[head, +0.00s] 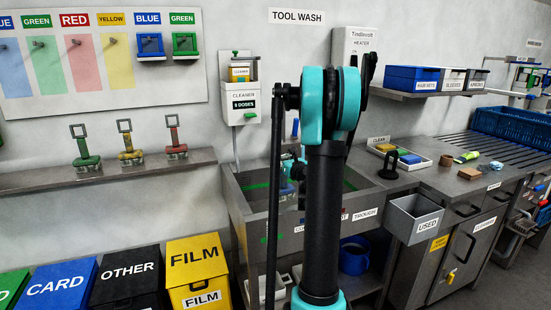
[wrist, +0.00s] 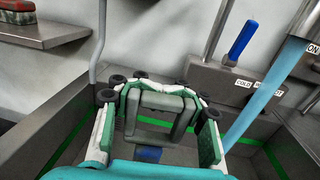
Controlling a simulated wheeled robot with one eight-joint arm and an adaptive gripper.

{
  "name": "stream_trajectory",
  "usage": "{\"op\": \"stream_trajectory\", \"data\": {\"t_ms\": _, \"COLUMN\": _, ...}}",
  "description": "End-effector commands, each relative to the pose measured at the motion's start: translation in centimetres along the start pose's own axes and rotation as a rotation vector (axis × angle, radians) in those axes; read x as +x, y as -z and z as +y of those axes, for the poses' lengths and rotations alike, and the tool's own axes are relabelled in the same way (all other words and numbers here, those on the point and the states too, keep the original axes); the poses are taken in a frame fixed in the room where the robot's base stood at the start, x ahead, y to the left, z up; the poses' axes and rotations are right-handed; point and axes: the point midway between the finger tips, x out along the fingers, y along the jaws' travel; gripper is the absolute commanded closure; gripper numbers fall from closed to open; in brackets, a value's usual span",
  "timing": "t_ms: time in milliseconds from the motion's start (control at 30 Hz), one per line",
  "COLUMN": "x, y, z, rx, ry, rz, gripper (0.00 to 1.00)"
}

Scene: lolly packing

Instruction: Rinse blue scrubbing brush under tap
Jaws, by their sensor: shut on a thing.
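In the wrist view my gripper (wrist: 160,100) is shut on the grey square loop handle of the blue scrubbing brush (wrist: 148,154). Only a small blue patch of the brush shows below the handle; the rest is hidden by my gripper. The brush hangs over the inside of the sink trough (wrist: 66,150). A light-blue column that looks like running water (wrist: 265,95) slants down to the right of the gripper, apart from it. A blue lever (wrist: 242,40) stands up by the COLD label. In the head view my arm hides most of the brush and tap.
Green (head: 85,150), yellow (head: 129,145) and red (head: 175,140) brushes stand on the left shelf (head: 30,183). A cleaner dispenser (head: 244,100) hangs above the trough. The CLEAN tray (head: 420,160) and grey USED bin (head: 415,220) are on the right.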

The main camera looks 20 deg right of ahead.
Motion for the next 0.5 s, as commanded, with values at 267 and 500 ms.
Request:
{"op": "stream_trajectory", "data": {"t_ms": 267, "x": 0.9, "y": 0.5, "z": -2.4, "rx": 0.000, "ry": 0.001, "rz": 0.000, "gripper": 1.00}}
{"op": "stream_trajectory", "data": {"t_ms": 500, "x": 1.6, "y": 0.9, "z": -4.4, "rx": 0.000, "ry": 0.001, "rz": 0.000, "gripper": 1.00}}
